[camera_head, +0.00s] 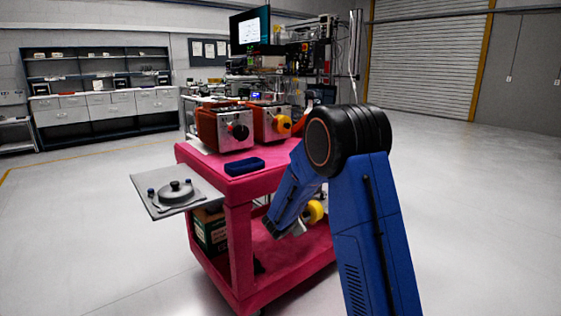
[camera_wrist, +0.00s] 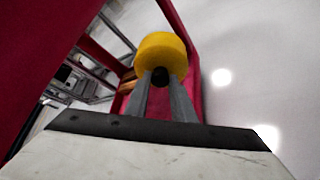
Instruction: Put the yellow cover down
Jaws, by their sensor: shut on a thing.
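The yellow cover (camera_wrist: 160,50) is a round, short cylinder held at the tips of my gripper (camera_wrist: 164,80) in the wrist view. My gripper is shut on it, and a dark round spot shows between the fingers. In the head view the yellow cover (camera_head: 315,210) is partly hidden by my blue arm, with my gripper (camera_head: 301,227) beside it. It is at the right side of the pink cart (camera_head: 236,190), below the top level. Whether it touches the cart cannot be told.
Two orange-and-silver boxes stand on the cart top, one with a dark knob (camera_head: 239,131), the other with a yellow round part (camera_head: 282,123). A blue tray (camera_head: 244,167) lies in front. A grey side plate (camera_head: 142,185) holds a round grey part (camera_head: 175,192). A box (camera_head: 208,230) sits below.

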